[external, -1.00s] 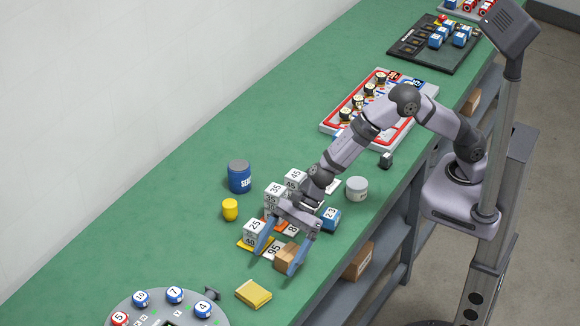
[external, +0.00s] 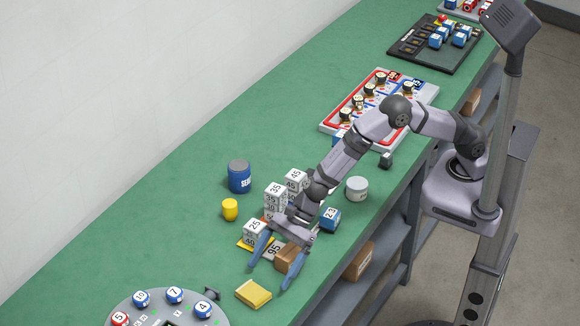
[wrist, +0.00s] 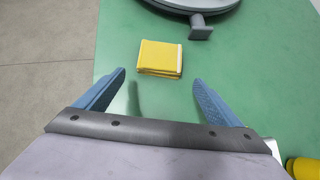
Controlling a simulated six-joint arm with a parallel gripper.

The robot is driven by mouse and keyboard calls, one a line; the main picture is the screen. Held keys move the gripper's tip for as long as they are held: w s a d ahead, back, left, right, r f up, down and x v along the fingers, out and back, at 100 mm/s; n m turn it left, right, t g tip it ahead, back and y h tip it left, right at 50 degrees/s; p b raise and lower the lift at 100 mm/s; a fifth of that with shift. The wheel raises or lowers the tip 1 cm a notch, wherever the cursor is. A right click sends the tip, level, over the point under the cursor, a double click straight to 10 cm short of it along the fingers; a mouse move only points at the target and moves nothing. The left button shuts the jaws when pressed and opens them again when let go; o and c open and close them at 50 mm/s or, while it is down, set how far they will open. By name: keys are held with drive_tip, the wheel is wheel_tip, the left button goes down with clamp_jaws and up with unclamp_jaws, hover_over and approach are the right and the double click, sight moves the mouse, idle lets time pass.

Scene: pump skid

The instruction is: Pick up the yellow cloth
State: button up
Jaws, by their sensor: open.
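The yellow cloth (external: 254,293) is a folded, flat square lying on the green bench top near its front edge. In the wrist view the cloth (wrist: 160,57) lies ahead of my fingertips, roughly centred between them, with a pale strip along its right side. My gripper (external: 266,279) is open and empty, its blue fingers spread wide. In the wrist view the gripper (wrist: 158,80) shows bare green surface between its fingers. The cloth is apart from both fingers.
A grey round dial plate (external: 160,312) with numbered knobs stands left of the cloth. A brown box (external: 288,258) and white numbered blocks (external: 254,230) stand close behind my fingers. A yellow jar (external: 230,209) and a blue can (external: 239,177) stand farther back. The bench around the cloth is clear.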

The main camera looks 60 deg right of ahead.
sight(261, 286)
drive_tip(key=shift+a+f+p, duration=0.4)
drive_tip(key=shift+a+p, duration=0.2)
drive_tip(key=shift+a, duration=0.15)
drive_tip(key=shift+p+x, duration=0.45)
drive_tip(key=shift+x, duration=0.9)
drive_tip(key=shift+d, duration=0.1)
drive_tip(key=c, duration=1.1)
